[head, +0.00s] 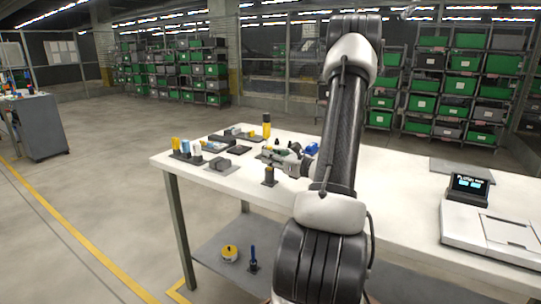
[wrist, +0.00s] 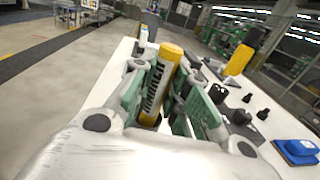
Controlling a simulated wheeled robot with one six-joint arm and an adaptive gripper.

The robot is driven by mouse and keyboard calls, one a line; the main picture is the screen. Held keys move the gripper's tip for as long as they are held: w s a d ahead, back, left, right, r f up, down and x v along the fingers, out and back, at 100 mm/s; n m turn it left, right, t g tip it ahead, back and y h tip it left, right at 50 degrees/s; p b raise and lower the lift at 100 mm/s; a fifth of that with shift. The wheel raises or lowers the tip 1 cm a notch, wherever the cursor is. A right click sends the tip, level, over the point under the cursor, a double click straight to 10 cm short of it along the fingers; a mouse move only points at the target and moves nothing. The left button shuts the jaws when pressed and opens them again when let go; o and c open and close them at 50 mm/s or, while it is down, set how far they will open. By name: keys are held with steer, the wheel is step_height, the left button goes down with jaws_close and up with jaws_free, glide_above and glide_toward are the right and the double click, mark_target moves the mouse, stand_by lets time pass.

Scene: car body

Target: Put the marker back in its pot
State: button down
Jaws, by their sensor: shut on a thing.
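My gripper (head: 282,158) is above the near left part of the white table. In the wrist view (wrist: 165,110) its green-sided fingers are shut on a yellow marker (wrist: 158,88) with dark lettering. A small black pot (head: 270,181) is at the table's front edge, just below the gripper in the head view. I cannot tell whether the marker touches this pot.
Several small stands with yellow, blue and white tubes (head: 186,147) are at the table's left end. A yellow-and-black bottle (head: 266,126) stands behind the gripper. A blue object (wrist: 297,150) lies to its right. A white device (head: 490,228) fills the right front; the middle right tabletop is clear.

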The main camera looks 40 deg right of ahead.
steer(key=shift+f, duration=0.25)
steer(key=c, duration=1.3)
jaws_free()
steer(key=shift+s, duration=0.1)
steer(key=v, duration=1.1)
steer(key=shift+s+d, duration=0.15)
steer(key=shift+s, duration=0.25)
steer(key=shift+s, duration=0.1)
steer(key=v, duration=0.7)
step_height(320, 180, up, 10)
steer(key=shift+r, duration=0.1)
